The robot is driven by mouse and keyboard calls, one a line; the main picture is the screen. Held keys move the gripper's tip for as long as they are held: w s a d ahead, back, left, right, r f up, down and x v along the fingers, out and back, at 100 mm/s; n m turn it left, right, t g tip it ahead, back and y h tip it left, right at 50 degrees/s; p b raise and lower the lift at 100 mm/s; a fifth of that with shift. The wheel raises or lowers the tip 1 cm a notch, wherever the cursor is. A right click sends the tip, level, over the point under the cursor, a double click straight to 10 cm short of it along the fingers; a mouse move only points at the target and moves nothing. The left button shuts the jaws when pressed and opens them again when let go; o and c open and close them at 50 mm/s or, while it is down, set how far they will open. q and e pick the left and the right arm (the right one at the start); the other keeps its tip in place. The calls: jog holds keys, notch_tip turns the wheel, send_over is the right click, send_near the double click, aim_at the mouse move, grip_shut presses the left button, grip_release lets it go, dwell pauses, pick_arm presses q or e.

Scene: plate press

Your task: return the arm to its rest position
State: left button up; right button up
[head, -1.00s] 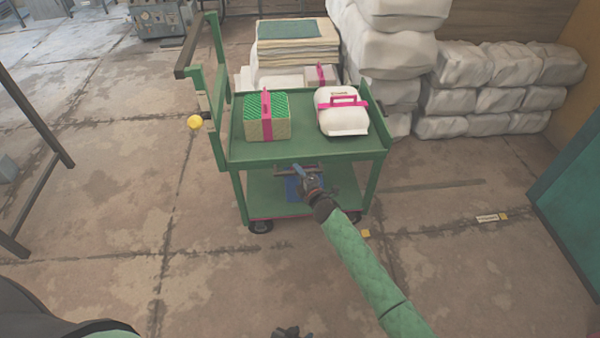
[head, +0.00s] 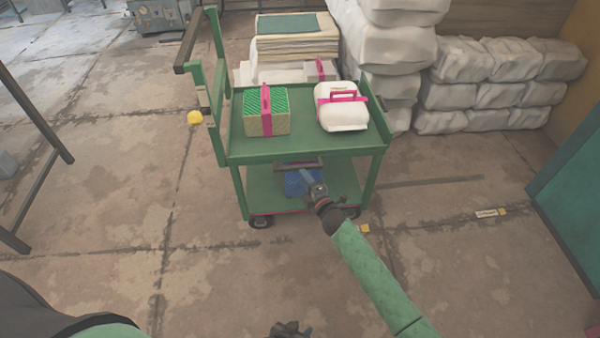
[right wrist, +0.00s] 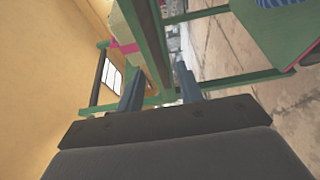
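My right arm reaches in from the lower right of the head view. Its gripper (head: 311,182) is in front of the green cart's lower shelf.
The green cart (head: 300,145) bears a green-topped box (head: 255,125) and a white bundle (head: 343,116), both with pink straps. White sacks (head: 500,95) are stacked behind at right. A teal panel (head: 570,190) stands at far right.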

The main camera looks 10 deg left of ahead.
jog(key=shift+v, duration=0.8)
